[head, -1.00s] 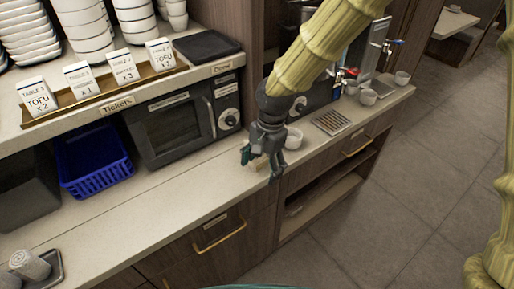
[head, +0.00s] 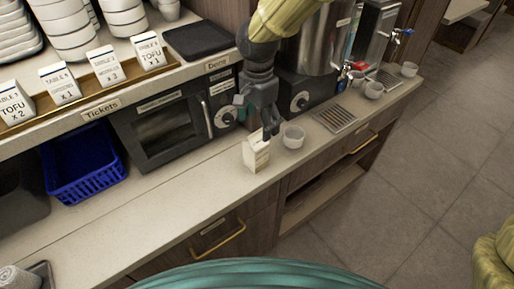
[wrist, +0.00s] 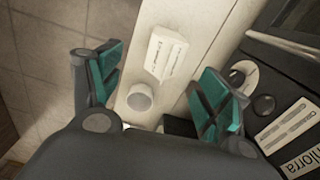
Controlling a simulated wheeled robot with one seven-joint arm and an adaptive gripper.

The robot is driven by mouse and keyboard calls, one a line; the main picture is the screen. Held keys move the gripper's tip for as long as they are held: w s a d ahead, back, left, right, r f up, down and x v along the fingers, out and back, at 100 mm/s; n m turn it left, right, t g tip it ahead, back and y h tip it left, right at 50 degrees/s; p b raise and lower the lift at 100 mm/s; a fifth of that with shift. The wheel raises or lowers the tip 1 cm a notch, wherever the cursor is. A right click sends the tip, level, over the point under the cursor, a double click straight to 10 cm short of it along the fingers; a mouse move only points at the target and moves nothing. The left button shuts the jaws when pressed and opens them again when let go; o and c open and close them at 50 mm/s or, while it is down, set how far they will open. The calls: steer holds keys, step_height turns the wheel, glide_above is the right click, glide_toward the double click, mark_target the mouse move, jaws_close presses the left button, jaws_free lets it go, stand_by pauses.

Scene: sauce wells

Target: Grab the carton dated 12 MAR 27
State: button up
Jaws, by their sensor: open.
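A small white carton (head: 256,152) stands on the counter in front of the microwave in the head view. It also shows in the wrist view (wrist: 165,54), with dark print on one face too small to read, so I cannot tell its date. My gripper (head: 270,132) is just behind and above the carton in the head view. In the wrist view its teal-padded fingers (wrist: 163,90) are spread wide, with the carton beyond them and nothing between the pads.
A white cup (head: 293,137) stands close to the right of the carton. The microwave (head: 170,130) and a blue basket (head: 85,180) are to the left. A metal dispenser with taps (head: 350,66) is behind right. The counter (head: 170,205) in front is clear.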

mark_target(256, 135)
steer(key=f, duration=0.3)
steer(key=shift+w+a, duration=0.25)
steer(key=shift+a, duration=0.05)
steer(key=shift+s+f+p, duration=0.15)
steer(key=shift+f+p, duration=0.2)
steer(key=shift+p, duration=0.05)
steer(key=shift+w+f+p, duration=0.15)
steer(key=shift+f+p, duration=0.25)
steer(key=shift+f, duration=0.3)
steer(key=shift+w+f+p, duration=0.1)
steer(key=shift+f+p, duration=0.25)
steer(key=shift+f, duration=1.45)
steer(key=shift+c, duration=0.4)
steer(key=c, duration=1.4)
